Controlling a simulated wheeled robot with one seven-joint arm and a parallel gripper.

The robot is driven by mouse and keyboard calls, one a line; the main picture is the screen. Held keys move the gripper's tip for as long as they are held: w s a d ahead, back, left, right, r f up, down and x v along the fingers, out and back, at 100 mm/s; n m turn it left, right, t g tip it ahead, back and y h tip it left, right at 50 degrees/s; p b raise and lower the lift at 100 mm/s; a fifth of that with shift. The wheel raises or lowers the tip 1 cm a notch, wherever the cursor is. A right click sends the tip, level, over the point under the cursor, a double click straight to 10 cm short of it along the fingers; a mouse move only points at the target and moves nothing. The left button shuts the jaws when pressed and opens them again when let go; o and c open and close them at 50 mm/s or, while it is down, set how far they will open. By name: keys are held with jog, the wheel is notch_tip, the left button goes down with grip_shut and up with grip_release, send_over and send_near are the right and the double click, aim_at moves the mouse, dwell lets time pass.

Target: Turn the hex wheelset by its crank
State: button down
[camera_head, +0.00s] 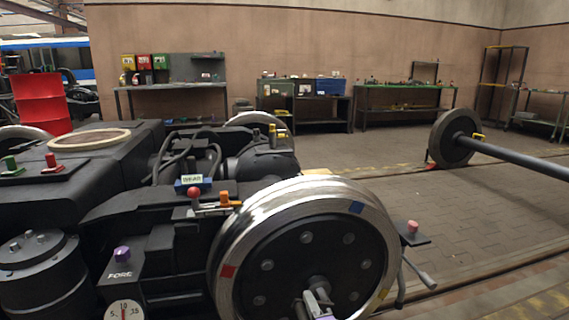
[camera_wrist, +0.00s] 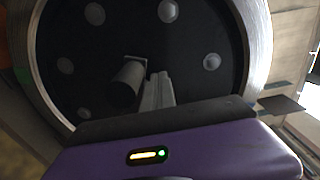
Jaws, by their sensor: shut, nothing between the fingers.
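The near wheel (camera_head: 232,262) stands on the bogie in the head view, with a shiny steel rim, a dark disc with several bolts, and red, blue and yellow rim marks. It fills the top of the wrist view (camera_wrist: 258,45). A dark round stub (camera_wrist: 124,90) sticks out near its middle; I cannot tell whether it is the crank. My gripper (camera_head: 312,297) is at the wheel's centre, low in the head view. In the wrist view its fingers (camera_wrist: 158,90) are shut and empty, just right of the stub. I cannot tell whether they touch it.
The dark bogie frame (camera_head: 120,215) lies to the left, with a red knob (camera_head: 194,192) and a gauge (camera_head: 124,311). A grey lever (camera_head: 420,274) juts out right of the wheel. A loose wheelset (camera_head: 452,137) stands back right. The paved floor between is clear.

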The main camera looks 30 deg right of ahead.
aim_at(299, 304)
jog(key=shift+w+a+f, duration=0.1)
jog(key=shift+a+f, duration=0.4)
jog(key=shift+a, duration=0.05)
jog(key=shift+w+a+f, duration=0.1)
jog(key=shift+a+f, duration=0.2)
jog(key=shift+f, duration=0.3)
jog(key=shift+w+a+f, duration=0.1)
jog(key=shift+a+f, duration=0.2)
jog(key=shift+f, duration=0.3)
dwell(1.4)
jog(key=shift+d+r, duration=0.15)
jog(key=shift+r, duration=0.15)
jog(key=shift+s, duration=0.1)
dwell(0.4)
jog(key=shift+s+a+r+p, duration=0.15)
jog(key=shift+s+a+p, duration=0.25)
jog(key=shift+p, duration=0.75)
jog(key=p+v, duration=0.6)
jog(key=p, duration=0.2)
jog(key=shift+d, duration=0.25)
